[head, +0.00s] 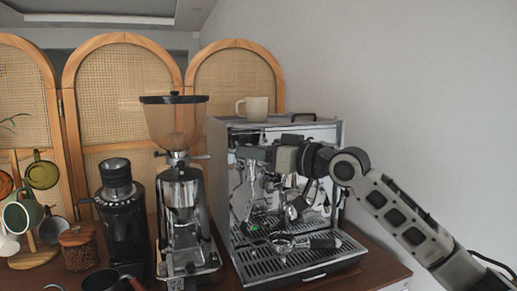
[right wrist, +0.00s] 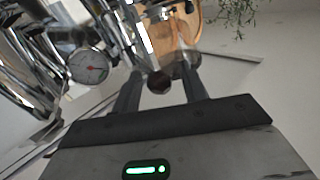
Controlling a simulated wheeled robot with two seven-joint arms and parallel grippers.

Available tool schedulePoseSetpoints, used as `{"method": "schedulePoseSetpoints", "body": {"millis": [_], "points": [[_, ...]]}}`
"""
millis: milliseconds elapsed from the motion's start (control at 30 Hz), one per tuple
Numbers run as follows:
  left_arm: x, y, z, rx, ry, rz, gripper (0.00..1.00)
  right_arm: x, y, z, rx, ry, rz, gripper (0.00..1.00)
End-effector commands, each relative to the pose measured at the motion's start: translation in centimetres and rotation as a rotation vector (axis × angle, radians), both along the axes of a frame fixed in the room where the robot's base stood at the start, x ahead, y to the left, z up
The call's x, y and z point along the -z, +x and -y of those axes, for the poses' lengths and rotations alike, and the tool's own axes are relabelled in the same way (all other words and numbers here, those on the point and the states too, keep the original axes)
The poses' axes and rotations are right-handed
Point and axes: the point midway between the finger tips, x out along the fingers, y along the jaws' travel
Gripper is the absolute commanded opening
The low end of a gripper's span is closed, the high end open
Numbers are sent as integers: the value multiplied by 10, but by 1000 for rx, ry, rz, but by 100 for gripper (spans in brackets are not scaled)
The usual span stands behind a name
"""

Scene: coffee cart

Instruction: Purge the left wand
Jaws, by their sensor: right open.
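The espresso machine (head: 290,262) stands at the middle of the counter. A thin chrome wand (head: 236,200) hangs at its left front, partly lost among other chrome parts. My right gripper (head: 256,154) reaches in from the right across the upper front of the machine, its fingers toward the left side. In the right wrist view its fingers (right wrist: 160,76) are apart, with a dark round knob (right wrist: 158,83) showing between them. I cannot tell whether they touch it. My left gripper is not in view.
A pressure gauge (right wrist: 88,67) sits close to the right gripper. A portafilter (head: 283,243) is low at the machine's front. A cup (head: 252,108) stands on top. A grinder (head: 182,205) stands close on the left, with a second dark grinder (head: 122,215) beyond.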

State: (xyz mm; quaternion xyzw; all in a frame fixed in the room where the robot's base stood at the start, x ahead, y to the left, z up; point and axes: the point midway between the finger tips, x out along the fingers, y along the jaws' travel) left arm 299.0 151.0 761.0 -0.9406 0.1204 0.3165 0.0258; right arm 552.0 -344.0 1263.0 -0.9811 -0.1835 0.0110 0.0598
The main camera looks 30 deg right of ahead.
Motion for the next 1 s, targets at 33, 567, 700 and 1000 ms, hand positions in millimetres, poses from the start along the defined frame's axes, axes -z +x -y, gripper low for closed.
{"method": "schedulePoseSetpoints", "body": {"millis": [33, 567, 700, 1000], "points": [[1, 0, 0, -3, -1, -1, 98, 0, 0, 0, 0, 0, 0, 43], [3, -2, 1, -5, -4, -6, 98, 2, 0, 0, -2, 1, 0, 2], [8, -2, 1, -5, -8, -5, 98, 6, -1, -1, -3, -4, 23, 2], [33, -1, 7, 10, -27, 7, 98, 21, -4, -2, -3, -42, 188, 2]]}}
